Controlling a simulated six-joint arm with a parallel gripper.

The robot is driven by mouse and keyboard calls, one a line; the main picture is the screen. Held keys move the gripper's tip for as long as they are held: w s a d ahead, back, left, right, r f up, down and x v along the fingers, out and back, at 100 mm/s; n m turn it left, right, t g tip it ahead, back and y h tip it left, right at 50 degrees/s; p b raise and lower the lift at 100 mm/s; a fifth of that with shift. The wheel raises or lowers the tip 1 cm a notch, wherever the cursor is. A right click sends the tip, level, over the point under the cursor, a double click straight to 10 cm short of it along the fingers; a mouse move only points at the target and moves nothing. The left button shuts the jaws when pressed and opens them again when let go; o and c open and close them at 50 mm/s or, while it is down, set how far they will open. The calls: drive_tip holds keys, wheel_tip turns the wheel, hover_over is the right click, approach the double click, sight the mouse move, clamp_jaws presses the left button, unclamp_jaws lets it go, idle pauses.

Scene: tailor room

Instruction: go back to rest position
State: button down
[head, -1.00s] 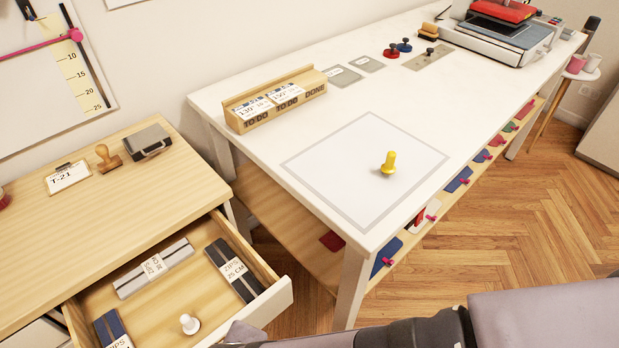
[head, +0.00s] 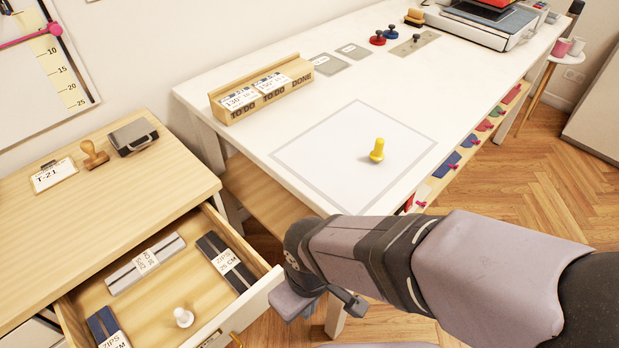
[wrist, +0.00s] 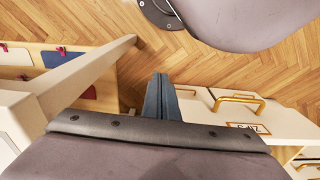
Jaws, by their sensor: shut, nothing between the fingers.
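My gripper (wrist: 162,82) shows in the wrist view as two blue-grey fingers pressed together, with nothing between them. It hangs over the wood floor, between the white table's leg and the drawer fronts. In the head view my arm reaches in from the lower right. Its end is beside the front of the open drawer (head: 238,312) and in front of the white table's near corner.
The open drawer holds zip packs (head: 226,262) and a white knob-like piece (head: 183,317). On the white table (head: 330,100) stand a yellow pin-shaped piece (head: 377,150) and a wooden card holder (head: 262,90). A wooden stamp (head: 94,154) stands on the cabinet.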

drive_tip(key=w+d+f+m, duration=0.1)
drive_tip(key=w+d+m, duration=0.25)
drive_tip(key=d, duration=0.45)
drive_tip(key=w+d+m, duration=0.2)
drive_tip(key=d+m, duration=0.3)
drive_tip(key=d, duration=0.2)
wheel_tip(320, 180, up, 14)
drive_tip(key=p, duration=1.4)
drive_tip(key=shift+s+d, duration=0.2)
wheel_tip(320, 180, down, 46)
drive_tip(key=b, duration=4.6)
drive_tip(key=shift+r, duration=0.15)
